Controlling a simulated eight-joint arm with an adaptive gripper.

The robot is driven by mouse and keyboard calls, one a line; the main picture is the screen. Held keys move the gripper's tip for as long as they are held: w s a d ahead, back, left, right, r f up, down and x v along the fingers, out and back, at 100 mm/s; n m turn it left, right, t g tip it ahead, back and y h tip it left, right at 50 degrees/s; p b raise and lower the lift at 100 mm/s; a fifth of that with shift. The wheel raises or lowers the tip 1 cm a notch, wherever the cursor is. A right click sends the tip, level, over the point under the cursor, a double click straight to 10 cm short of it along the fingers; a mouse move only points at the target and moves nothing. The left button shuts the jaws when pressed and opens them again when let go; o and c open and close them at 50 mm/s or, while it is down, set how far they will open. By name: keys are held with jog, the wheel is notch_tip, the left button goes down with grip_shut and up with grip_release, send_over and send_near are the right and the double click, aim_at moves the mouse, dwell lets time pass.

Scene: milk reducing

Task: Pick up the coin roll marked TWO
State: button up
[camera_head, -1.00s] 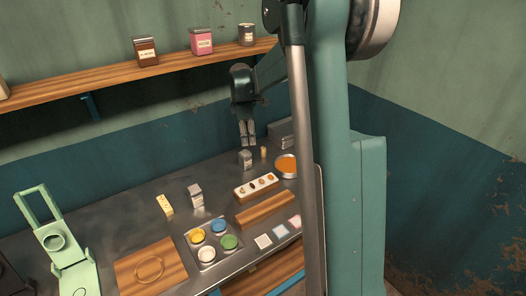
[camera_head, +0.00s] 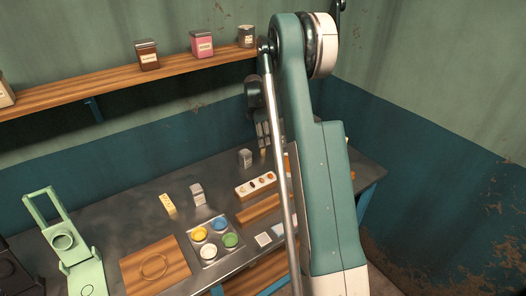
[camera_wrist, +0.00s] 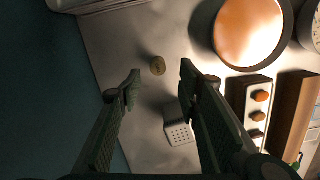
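A small round tan top (camera_wrist: 157,65), seen from above in the wrist view, looks like a coin roll standing upright. I cannot read a marking on it. In the head view a small tan upright cylinder (camera_head: 264,153) stands right under the fingertips, partly covered. My gripper (camera_wrist: 159,82) is open and empty, pointing down. In the wrist view its fingertips lie on either side of the roll in the picture, a little below it. In the head view my gripper (camera_head: 263,134) is above the table at the back; the gap to the roll is hard to judge.
A shaker with a perforated top (camera_wrist: 180,132) stands close to the right finger in the wrist view. A bowl of orange content (camera_wrist: 250,30) and a white tray with round items (camera_wrist: 246,116) are farther right. The shelf (camera_head: 115,80) runs along the wall.

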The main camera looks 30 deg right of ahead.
aim_at(263, 149)
dwell(0.3)
jog(key=shift+d+f, duration=0.15)
jog(key=shift+f, duration=1.15)
jog(key=shift+d+f, duration=0.2)
jog(key=shift+f, duration=1.1)
jog(key=shift+d+f, duration=0.15)
jog(key=shift+f, duration=1.15)
jog(key=c, duration=1)
